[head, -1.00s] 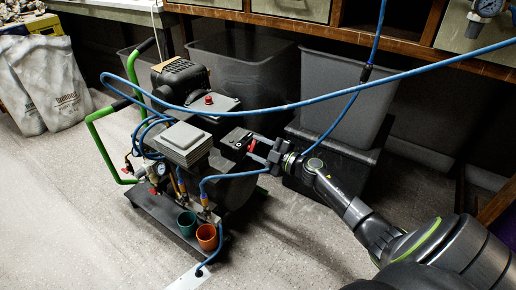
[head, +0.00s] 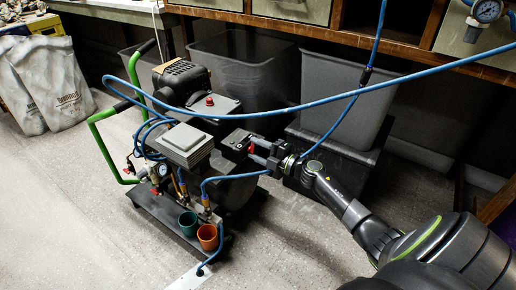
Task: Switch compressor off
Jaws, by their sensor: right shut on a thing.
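The compressor is a dark machine with a black motor (head: 182,80), a grey ribbed block (head: 186,143) and green handles (head: 108,150). A dark switch box (head: 237,139) with a small red part (head: 251,149) sits on its right side. My right gripper (head: 258,149) reaches in from the right and is shut at this red part, its fingers partly hiding it. I cannot tell the switch's exact position. A red button (head: 209,101) shows on the grey plate behind. My left gripper is not in view.
A blue hose (head: 330,95) crosses above my right arm. Grey bins (head: 335,92) stand behind the compressor, under a wooden bench. Grey sacks (head: 50,85) stand at left.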

